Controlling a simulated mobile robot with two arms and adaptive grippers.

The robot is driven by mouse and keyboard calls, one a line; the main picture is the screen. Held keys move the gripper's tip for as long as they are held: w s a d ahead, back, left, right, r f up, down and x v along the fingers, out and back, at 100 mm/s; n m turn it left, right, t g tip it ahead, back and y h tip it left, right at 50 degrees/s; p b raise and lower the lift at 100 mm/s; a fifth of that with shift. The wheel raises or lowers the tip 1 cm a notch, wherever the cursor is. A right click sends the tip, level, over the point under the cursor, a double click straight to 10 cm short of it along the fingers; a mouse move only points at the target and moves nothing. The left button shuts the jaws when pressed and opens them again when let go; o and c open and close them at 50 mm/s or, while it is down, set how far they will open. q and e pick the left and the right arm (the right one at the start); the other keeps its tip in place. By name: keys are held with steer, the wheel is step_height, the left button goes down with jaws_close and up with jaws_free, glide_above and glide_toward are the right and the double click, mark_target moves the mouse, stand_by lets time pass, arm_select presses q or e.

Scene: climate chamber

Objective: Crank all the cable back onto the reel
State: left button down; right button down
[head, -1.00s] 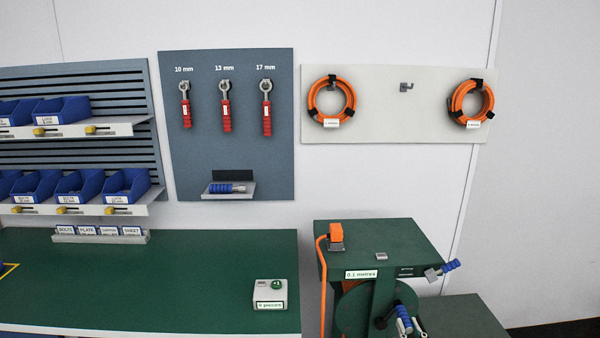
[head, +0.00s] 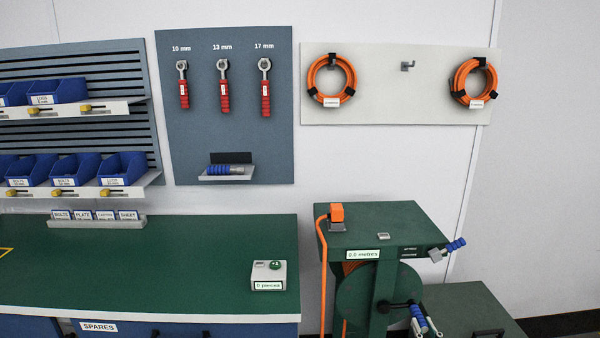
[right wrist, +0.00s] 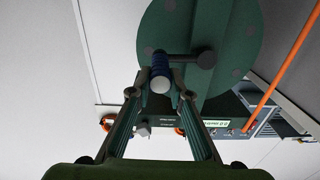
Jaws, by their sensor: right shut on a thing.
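The reel (head: 360,292) is a dark green disc under a green stand (head: 365,225), with a little orange cable (head: 348,268) showing on it. The orange cable (head: 322,275) also hangs down the stand's left side from an orange guide (head: 337,212). A black crank arm (head: 403,304) points right from the hub. My right gripper (head: 422,327) is shut on its blue handle (right wrist: 160,70), which shows between the fingers in the right wrist view. My left gripper is out of view.
A blue-handled lever (head: 455,245) sticks out at the stand's right. A green bench (head: 150,260) with a counter box (head: 268,274) stands left. Coiled orange cables (head: 332,80) hang on the wall panel. A low green box (head: 475,320) stands right.

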steer(key=c, duration=1.8)
jaws_free()
steer(key=shift+d+f, duration=0.2)
steer(key=shift+d, duration=0.05)
steer(key=shift+o, duration=0.6)
steer(key=shift+s+d+f, duration=0.1)
steer(key=shift+s, duration=0.25)
steer(key=s+p, duration=0.6)
steer(key=s, duration=0.3)
steer(key=shift+s+a+r, duration=0.15)
steer(key=shift+a+r, duration=0.1)
